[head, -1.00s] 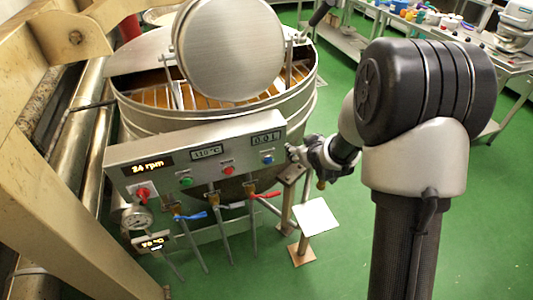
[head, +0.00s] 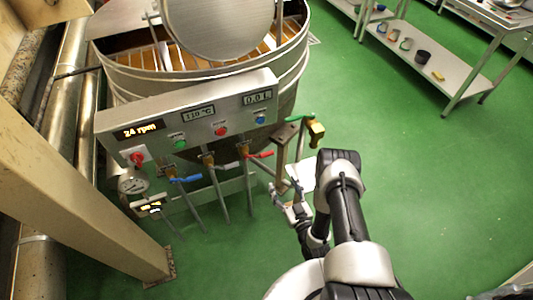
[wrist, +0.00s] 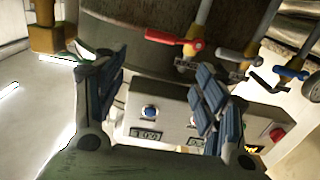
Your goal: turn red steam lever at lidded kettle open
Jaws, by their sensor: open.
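The lidded kettle (head: 285,65) stands at the upper left of the head view, its round lid (head: 218,25) raised. The red steam lever (head: 258,155) sticks out to the right from its valve below the control panel (head: 185,120). In the wrist view the red lever (wrist: 165,38) lies above the gap between my fingers, its red hub to the right. My gripper (head: 285,190) is open and empty, below and right of the red lever and apart from it in the head view. Its spread blue-grey fingers (wrist: 158,82) show in the wrist view.
A grey lever (head: 225,166) and a blue lever (head: 187,179) are left of the red one. A green-handled brass valve (head: 316,131) is to the right. Green floor is free to the right; a shelf table (head: 430,65) stands beyond.

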